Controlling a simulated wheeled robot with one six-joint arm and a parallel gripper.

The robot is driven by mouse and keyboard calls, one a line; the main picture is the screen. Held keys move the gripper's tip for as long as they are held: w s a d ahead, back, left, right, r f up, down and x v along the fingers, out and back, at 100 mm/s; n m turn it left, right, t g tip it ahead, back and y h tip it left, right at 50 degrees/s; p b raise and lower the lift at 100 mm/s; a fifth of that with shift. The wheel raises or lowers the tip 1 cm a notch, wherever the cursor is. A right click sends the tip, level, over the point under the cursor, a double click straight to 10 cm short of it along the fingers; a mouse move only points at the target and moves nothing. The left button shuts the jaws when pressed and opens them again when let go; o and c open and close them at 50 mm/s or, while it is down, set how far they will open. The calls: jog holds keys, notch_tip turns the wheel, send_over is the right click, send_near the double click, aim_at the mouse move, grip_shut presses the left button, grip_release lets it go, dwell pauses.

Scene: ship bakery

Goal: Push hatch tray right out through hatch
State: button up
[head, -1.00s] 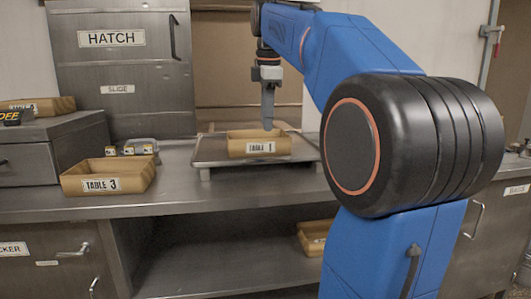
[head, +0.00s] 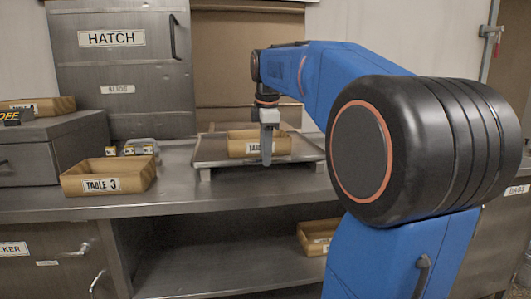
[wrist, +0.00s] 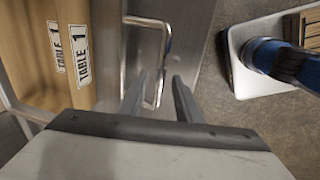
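The hatch tray (head: 208,160) is a flat metal tray raised a little on the counter, in front of the brown hatch opening (head: 245,50). A wooden box labelled TABLE 1 (head: 240,147) sits on it. My gripper (head: 266,160) points down at the tray's near side, in front of the box, hiding part of its label. In the wrist view, the two fingers (wrist: 159,80) are apart. A bent metal handle (wrist: 147,22) on the tray's near side passes between or just below them; I cannot tell whether they touch it. The box (wrist: 45,60) lies left of them.
The grey HATCH panel (head: 120,65), marked SLIDE, stands left of the opening. A TABLE 3 box (head: 105,178) and small metal items (head: 138,148) sit left of the tray on the counter (head: 200,197). Another box (head: 314,236) is on the shelf below.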

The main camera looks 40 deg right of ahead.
grip_shut()
jog(key=shift+w, duration=0.1)
